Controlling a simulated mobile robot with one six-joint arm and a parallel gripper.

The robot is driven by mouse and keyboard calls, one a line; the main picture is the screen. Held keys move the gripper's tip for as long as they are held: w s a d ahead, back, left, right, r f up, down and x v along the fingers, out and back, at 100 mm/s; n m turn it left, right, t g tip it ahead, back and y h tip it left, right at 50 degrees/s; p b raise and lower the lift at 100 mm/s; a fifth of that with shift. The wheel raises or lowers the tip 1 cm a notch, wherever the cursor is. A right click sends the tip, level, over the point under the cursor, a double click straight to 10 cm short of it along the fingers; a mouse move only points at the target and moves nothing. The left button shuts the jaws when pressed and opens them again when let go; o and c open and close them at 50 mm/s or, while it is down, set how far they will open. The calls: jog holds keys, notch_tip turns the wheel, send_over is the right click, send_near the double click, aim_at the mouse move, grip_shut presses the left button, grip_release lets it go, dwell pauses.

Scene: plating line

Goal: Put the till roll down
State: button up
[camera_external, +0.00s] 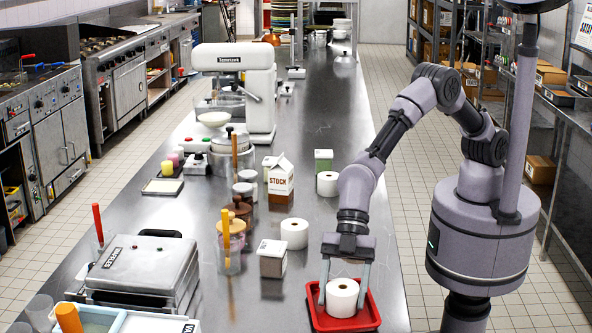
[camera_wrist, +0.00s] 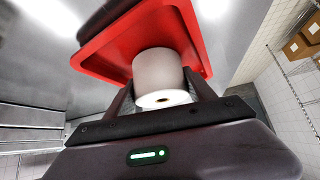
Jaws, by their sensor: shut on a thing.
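My gripper (camera_external: 344,283) points down and is shut on a white till roll (camera_external: 341,299), one finger on each side of it. The roll is in or just over a red tray (camera_external: 314,321) at the right edge of the steel counter. I cannot tell whether it touches the tray's floor. In the wrist view the till roll (camera_wrist: 158,76) sits between the fingers of my gripper (camera_wrist: 160,85), with the red tray (camera_wrist: 98,56) beyond it.
Another white roll (camera_external: 294,234) and a small carton (camera_external: 272,259) stand left of the tray. A third roll (camera_external: 327,184) and a stock carton (camera_external: 281,181) stand farther back. A press grill (camera_external: 140,268) is at the front left. Counter behind the tray is partly clear.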

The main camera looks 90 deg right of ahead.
jog(key=o, duration=1.4)
jog(key=shift+c, duration=0.2)
jog(key=s+d+r+m+t+h+p, duration=0.15)
jog(key=d+r+m, duration=0.25)
jog(key=d+r, duration=0.75)
jog(key=s+d+r+m+t+p, duration=0.1)
jog(key=s+d+r+m, duration=0.15)
jog(key=d+r, duration=0.95)
jog(key=s+d+f+m+h, duration=0.1)
jog(key=s+d+m, duration=0.3)
jog(key=d, duration=0.4)
jog(key=s+d+f+m+t+h, duration=0.1)
jog(key=s+d+m+h, duration=0.1)
jog(key=s+d+m, duration=0.3)
jog(key=s+d+f+m+t+h, duration=0.1)
jog(key=s+d+m, duration=0.4)
jog(key=d, duration=0.7)
jog(key=shift+s, duration=0.45)
jog(key=shift+h, duration=0.25)
